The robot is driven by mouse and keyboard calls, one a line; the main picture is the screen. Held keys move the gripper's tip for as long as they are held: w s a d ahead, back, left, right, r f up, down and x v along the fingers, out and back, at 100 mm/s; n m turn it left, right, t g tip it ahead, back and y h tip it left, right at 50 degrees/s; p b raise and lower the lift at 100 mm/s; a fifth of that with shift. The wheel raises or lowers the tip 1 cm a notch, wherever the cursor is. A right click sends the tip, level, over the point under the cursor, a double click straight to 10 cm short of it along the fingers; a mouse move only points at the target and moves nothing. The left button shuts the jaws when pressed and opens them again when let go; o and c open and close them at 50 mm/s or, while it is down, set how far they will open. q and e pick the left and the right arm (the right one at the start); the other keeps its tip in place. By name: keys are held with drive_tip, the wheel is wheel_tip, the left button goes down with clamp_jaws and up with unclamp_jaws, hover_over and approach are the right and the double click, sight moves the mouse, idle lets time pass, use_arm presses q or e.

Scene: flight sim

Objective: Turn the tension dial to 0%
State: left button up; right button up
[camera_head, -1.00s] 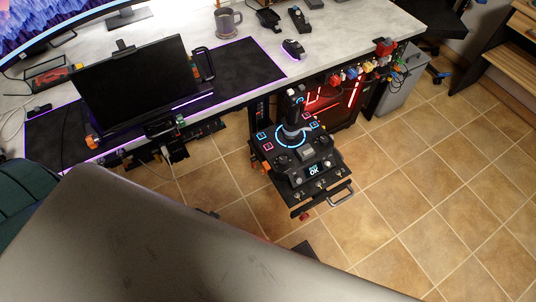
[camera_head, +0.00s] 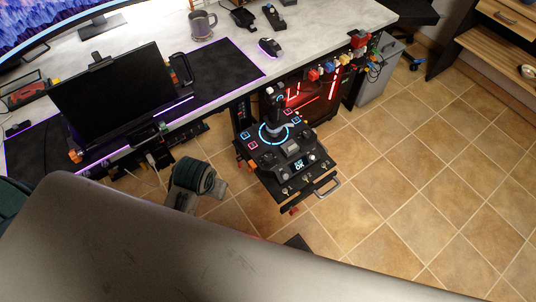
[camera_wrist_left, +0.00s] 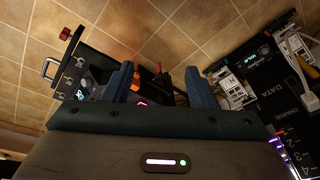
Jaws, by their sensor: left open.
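A black control panel with a joystick (camera_head: 279,110) stands under the desk's front edge, with a lit blue ring, glowing square buttons and a small screen (camera_head: 298,164) reading OK. A small knob (camera_head: 311,157) sits right of the screen; I cannot tell whether it is the tension dial, and no percentage is readable. In the left wrist view, part of the panel (camera_wrist_left: 68,88) shows at the left, partly hidden by a finger. My left gripper (camera_wrist_left: 160,86) is open and empty. In the head view, part of my left arm shows left of the panel. My right gripper is out of view.
The desk (camera_head: 330,22) holds a monitor (camera_head: 112,92), a mug (camera_head: 201,24) and a mouse (camera_head: 269,47). A red-lit case (camera_head: 318,92) stands behind the panel. A metal handle (camera_head: 328,188) sticks out at its front. Tiled floor (camera_head: 400,190) is clear to the right.

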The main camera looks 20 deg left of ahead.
use_arm(q)
drive_tip(key=w+d+f+g, duration=0.1)
drive_tip(key=w+d+f, duration=0.1)
drive_tip(key=w, duration=0.5)
drive_tip(key=w+d+f, duration=0.1)
drive_tip(key=w+d, duration=0.2)
drive_tip(key=w, duration=0.4)
drive_tip(key=g+h, duration=0.1)
drive_tip(key=g, duration=0.1)
hover_over(268, 157)
wheel_tip(268, 157, down, 10)
drive_tip(key=shift+c, duration=0.2)
drive_tip(key=c, duration=0.9)
